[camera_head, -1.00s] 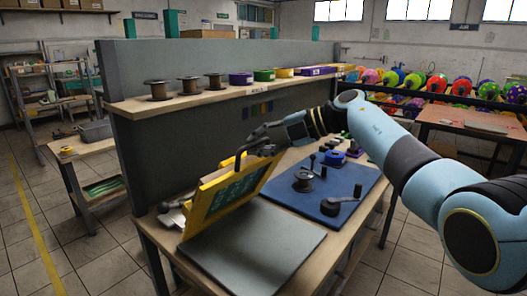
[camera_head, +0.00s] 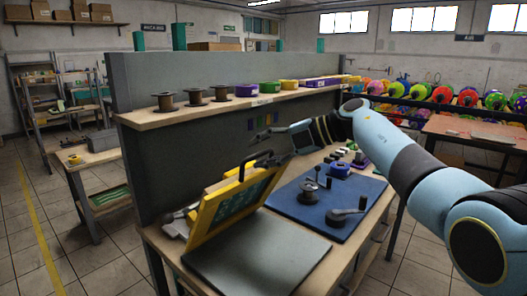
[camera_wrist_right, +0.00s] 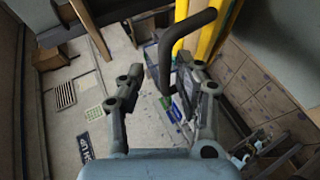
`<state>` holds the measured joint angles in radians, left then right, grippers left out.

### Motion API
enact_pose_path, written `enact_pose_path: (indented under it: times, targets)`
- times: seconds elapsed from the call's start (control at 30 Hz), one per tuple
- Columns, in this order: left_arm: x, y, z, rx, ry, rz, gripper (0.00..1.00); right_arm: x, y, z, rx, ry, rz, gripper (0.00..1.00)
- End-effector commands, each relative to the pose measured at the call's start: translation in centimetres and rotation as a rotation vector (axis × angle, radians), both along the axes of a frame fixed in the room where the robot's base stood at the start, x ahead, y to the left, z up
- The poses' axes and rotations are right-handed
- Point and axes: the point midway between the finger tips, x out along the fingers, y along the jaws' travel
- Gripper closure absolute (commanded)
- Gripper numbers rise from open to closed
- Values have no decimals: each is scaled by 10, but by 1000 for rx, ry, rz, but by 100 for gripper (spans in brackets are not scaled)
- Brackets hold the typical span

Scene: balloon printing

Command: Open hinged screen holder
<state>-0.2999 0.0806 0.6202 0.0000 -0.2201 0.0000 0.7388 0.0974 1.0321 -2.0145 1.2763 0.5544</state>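The hinged screen holder is a yellow frame (camera_head: 205,218) with a dark green screen (camera_head: 238,203) and a black handle (camera_head: 258,162) at its top. It stands tilted up at the back of a dark grey plate (camera_head: 262,250). My left gripper is not in view.
A blue mat (camera_head: 325,205) right of the plate holds a dark spool, a crank-like part and small pieces. A grey panel (camera_head: 220,80) with a shelf (camera_head: 215,107) of spools stands behind the bench. A rack of coloured balloons (camera_head: 440,95) is at the back right.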

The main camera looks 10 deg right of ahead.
Motion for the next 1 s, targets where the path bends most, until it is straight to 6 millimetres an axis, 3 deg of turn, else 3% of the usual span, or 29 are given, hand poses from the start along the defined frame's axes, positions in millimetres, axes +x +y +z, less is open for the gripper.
enact_pose_path:
  times: [0.17,0.5,0.7,1.0]
  targets:
    - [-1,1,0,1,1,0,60,-4,-8,2,-1,1,-1,66]
    - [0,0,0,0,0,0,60,-34,-66,31,-4,0,-3,66]
    - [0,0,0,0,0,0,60,-47,-92,44,-2,0,-3,66]
    - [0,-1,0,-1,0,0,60,-51,-99,49,1,0,-1,66]
